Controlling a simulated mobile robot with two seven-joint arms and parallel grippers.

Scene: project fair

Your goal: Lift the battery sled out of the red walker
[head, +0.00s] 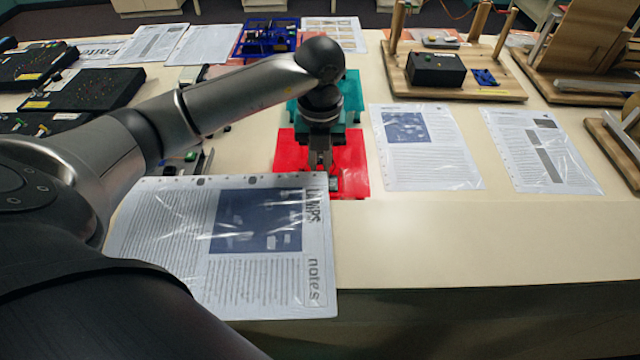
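A flat red area (352,158), like a mat or panel, lies on the table near the middle; I cannot make out a separate red walker on it. My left gripper (321,168) points down over its front part, its fingers close together. A small dark and grey piece (335,184) shows at the fingertips; I cannot tell whether it is the battery sled, or whether it is held. A teal area (354,95) lies just behind the red one, partly hidden by my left wrist. My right gripper is out of view.
A notes sheet (270,290) lies at the front left, under my arm. Two printed sheets (425,165) (560,176) lie to the right. A blue framed model (268,36) stands behind, and a wooden board with posts (480,95) at the back right. The front right table is bare.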

